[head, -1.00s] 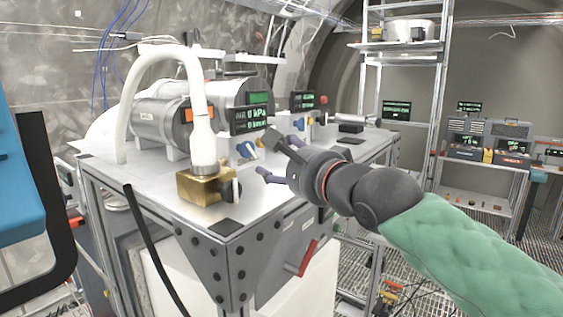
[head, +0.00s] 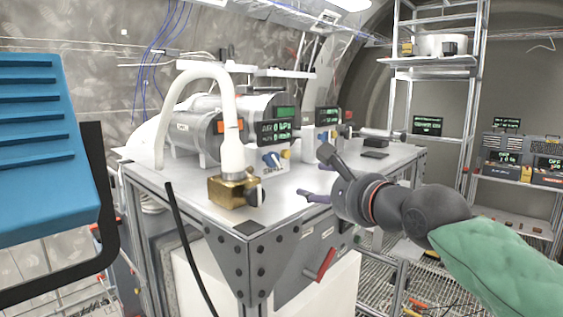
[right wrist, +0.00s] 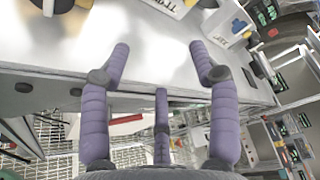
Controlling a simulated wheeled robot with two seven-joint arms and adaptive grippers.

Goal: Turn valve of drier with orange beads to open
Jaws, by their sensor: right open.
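On the bench (head: 290,208) lie metal cylinders, the drier bodies. The nearer one (head: 185,140) has an orange window (head: 230,126) at its end, which I take for the orange beads. A blue valve handle (head: 271,160) sits on a white block just below a green-lit display. A blue handle also shows in the right wrist view (right wrist: 238,25), near the top right. My right gripper (head: 318,178) is open and empty, over the bench's front edge, right of and nearer than the blue handle, apart from it. Its purple fingers are spread in the right wrist view (right wrist: 158,50). My left gripper is out of view.
A brass fitting (head: 233,189) with a dark knob and a white hose stands at the bench's near corner. A red handle (head: 320,265) juts from the bench front. A blue ribbed object (head: 38,150) in a black frame fills the left. Shelving (head: 432,62) stands behind.

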